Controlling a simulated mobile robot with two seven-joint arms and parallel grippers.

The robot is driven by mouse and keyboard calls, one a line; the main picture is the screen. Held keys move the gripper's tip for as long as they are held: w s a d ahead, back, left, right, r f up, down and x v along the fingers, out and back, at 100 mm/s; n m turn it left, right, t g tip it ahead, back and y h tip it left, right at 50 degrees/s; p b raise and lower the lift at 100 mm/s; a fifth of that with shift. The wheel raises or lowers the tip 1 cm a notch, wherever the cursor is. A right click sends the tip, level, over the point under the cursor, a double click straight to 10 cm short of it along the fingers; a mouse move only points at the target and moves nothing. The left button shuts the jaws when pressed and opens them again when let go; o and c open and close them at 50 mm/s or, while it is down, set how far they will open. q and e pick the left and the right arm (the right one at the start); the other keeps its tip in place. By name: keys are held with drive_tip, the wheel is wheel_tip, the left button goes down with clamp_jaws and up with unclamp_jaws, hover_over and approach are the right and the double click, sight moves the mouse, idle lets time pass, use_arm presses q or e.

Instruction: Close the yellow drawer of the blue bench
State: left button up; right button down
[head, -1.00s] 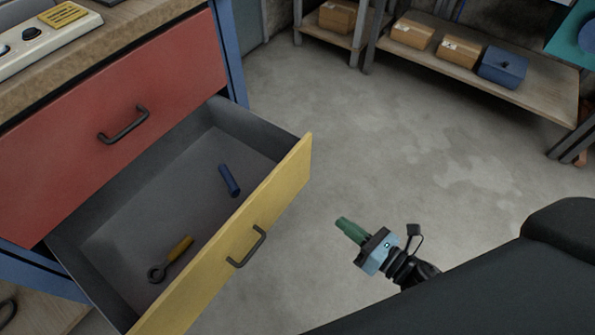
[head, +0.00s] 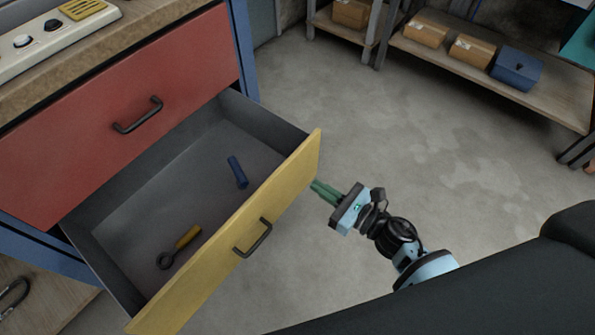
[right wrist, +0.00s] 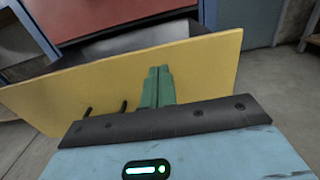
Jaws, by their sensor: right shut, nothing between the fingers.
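The yellow drawer (head: 230,240) of the blue bench (head: 244,50) stands well open, below a shut red drawer (head: 110,110). A dark handle (head: 253,238) is on its yellow front. Inside lie a blue cylinder (head: 237,172) and a tool with a yellow handle (head: 187,238). My right gripper (head: 318,190) is shut and empty, its green fingers pointing at the far end of the yellow front. In the right wrist view the fingers (right wrist: 157,86) overlap the yellow front (right wrist: 205,72), to the right of the handle; I cannot tell whether they touch it. My left gripper is not in view.
A low wooden shelf (head: 545,95) with cardboard boxes (head: 425,32) and a blue box (head: 516,68) stands at the back right. A control box (head: 45,38) sits on the bench top. The concrete floor (head: 430,130) between is clear.

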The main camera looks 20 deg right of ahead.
sight(287, 167)
drive_tip(key=x, duration=0.7)
drive_tip(key=shift+a, duration=0.1)
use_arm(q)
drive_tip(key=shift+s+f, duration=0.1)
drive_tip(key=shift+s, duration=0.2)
use_arm(e)
drive_tip(key=shift+w, duration=0.1)
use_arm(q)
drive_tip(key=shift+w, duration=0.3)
